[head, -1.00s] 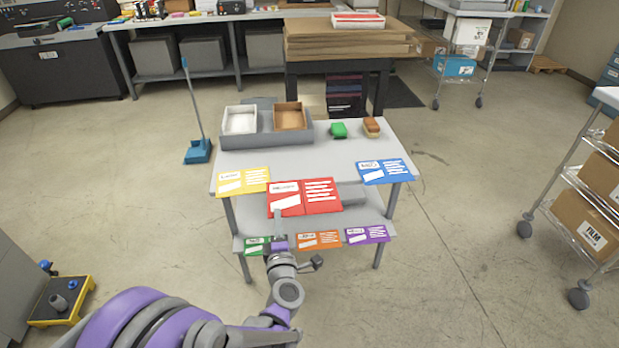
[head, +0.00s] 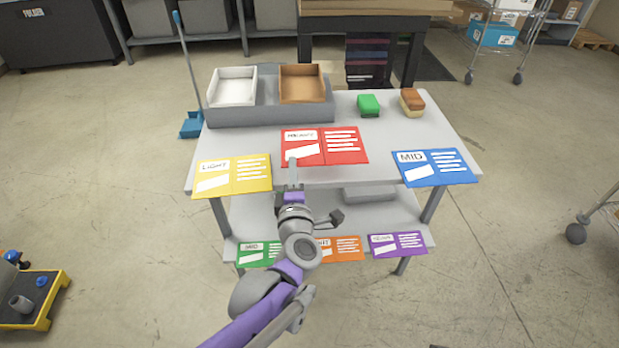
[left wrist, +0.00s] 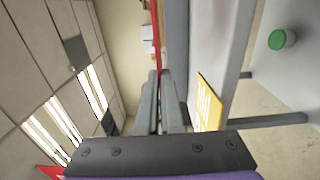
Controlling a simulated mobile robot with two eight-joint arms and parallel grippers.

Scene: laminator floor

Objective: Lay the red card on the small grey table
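The red card (head: 345,146), with white labels, is held by its near edge in my left gripper (head: 292,172). In the head view it appears over the front middle of the small grey table's top (head: 385,132), between the yellow and blue cards. In the left wrist view the red card (left wrist: 155,30) shows edge-on as a thin strip beyond the closed fingers (left wrist: 156,88). It looks roughly level and close to the table; I cannot tell whether it touches. My right gripper is not in view.
A yellow card (head: 232,176) and a blue card (head: 435,168) lie at the table's front corners. A grey holder (head: 270,113) with white and brown trays stands at the back left. A green block (head: 369,105) and a brown-topped brush (head: 412,102) sit at the back right. Green, orange and purple cards line the lower shelf (head: 255,212).

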